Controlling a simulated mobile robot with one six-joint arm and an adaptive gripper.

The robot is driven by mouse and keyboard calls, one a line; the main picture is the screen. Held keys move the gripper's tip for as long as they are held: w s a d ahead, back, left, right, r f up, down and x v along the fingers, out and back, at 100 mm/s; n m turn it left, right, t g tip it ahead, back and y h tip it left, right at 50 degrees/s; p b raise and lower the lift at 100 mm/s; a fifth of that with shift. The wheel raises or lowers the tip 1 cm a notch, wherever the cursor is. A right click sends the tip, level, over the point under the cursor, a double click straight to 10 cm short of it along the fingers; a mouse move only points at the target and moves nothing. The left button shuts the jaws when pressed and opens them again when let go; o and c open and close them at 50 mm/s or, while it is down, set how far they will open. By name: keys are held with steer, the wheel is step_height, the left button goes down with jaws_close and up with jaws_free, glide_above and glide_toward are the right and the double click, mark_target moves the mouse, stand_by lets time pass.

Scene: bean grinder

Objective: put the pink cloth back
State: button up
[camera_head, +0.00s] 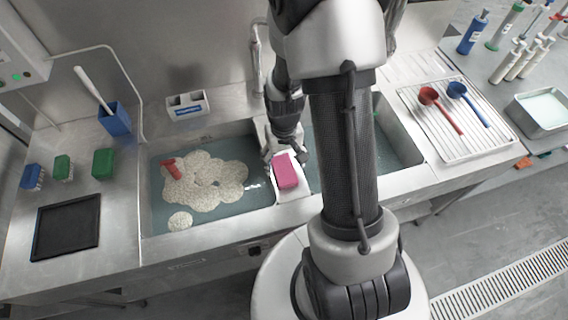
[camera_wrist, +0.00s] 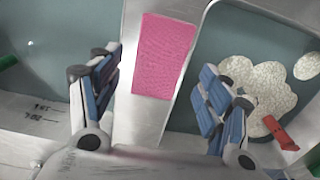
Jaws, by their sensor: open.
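The pink cloth (camera_head: 285,170) is a folded rectangular block. It lies on the pale divider (camera_head: 291,192) between the two basins of the sink. The cloth also shows in the wrist view (camera_wrist: 164,56), flat on the divider and ahead of the fingers. My gripper (camera_wrist: 166,88) is open, with one finger on each side of the divider and the cloth's near end between or just beyond the fingertips. I cannot tell whether a finger touches the cloth. In the head view my gripper (camera_head: 272,152) is right behind the cloth, partly hidden by my arm.
The left basin (camera_head: 158,208) holds water, foam and a red item (camera_head: 172,168). A rack (camera_head: 418,100) with a red scoop (camera_head: 440,108) and a blue scoop (camera_head: 467,103) stands right. A labelled caddy (camera_head: 187,105) sits behind the sink. A black tray (camera_head: 66,226) and colored brushes lie left. A faucet (camera_head: 257,60) stands behind.

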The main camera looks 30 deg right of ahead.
step_height(320, 180, up, 8)
steer(key=r+p, duration=0.1)
steer(key=p, duration=0.1)
step_height(320, 180, up, 14)
steer(key=n+t, duration=0.1)
steer(key=t, duration=0.1)
glide_above(284, 170)
steer(key=s+a, duration=0.3)
steer(key=a, duration=0.3)
steer(key=s+a+r+n+t, duration=0.2)
steer(key=s+a+r, duration=0.2)
steer(key=s+r, duration=0.4)
steer(key=shift+s+a+t, duration=0.25)
steer(key=shift+s+t, duration=0.05)
steer(key=shift+s, duration=0.8)
